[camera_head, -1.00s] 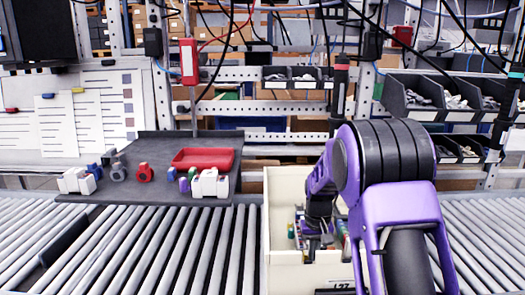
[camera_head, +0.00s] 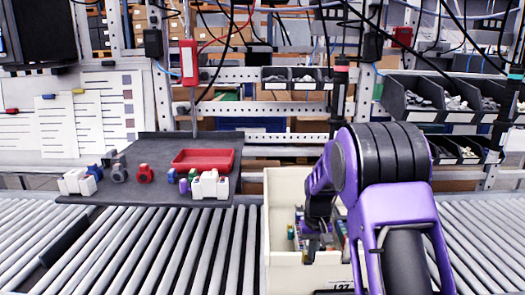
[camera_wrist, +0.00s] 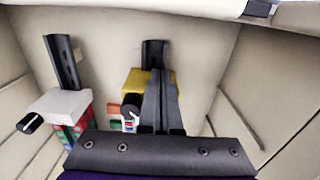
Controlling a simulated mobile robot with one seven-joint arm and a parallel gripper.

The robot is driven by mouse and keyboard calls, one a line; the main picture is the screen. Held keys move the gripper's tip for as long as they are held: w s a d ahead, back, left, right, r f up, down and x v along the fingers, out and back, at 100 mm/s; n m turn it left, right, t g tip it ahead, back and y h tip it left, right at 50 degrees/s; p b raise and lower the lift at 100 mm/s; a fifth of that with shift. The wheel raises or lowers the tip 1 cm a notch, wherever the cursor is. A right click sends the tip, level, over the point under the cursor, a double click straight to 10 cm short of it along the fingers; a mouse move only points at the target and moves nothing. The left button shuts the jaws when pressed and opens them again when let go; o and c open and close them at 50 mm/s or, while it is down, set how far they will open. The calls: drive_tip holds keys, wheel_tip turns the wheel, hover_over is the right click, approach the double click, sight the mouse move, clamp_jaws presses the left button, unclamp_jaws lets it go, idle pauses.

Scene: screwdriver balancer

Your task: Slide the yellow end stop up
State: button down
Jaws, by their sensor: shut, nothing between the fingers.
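The yellow end stop (camera_wrist: 133,81) sits on a short dark rail (camera_wrist: 152,53) on the inside wall of a cream bin in the wrist view. A dark round knob is on its front. My gripper (camera_wrist: 158,76) is shut and empty, and its fingers overlap the right part of the yellow end stop in the picture. I cannot tell whether they touch it. In the head view my gripper (camera_head: 314,246) reaches down into the cream bin (camera_head: 281,205), and the yellow end stop cannot be made out there.
A white end stop (camera_wrist: 61,103) with a black knob sits on a second dark rail (camera_wrist: 63,62) to the left. Coloured pieces lie below both stops. The bin walls enclose my gripper closely. A roller conveyor (camera_head: 180,245) and a dark table with a red tray (camera_head: 203,159) are outside.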

drive_tip(key=shift+w+p, duration=0.8)
drive_tip(key=shift+w, duration=0.35)
idle(2.9)
drive_tip(key=shift+s, duration=0.4)
idle(0.5)
drive_tip(key=shift+r, duration=0.1)
drive_tip(key=shift+r+p, duration=0.7)
drive_tip(key=shift+r, duration=0.2)
drive_tip(key=shift+r, duration=0.2)
wheel_tip(320, 180, up, 11)
drive_tip(key=p, duration=0.6)
drive_tip(key=shift+s, duration=0.35)
drive_tip(key=shift+r, duration=0.1)
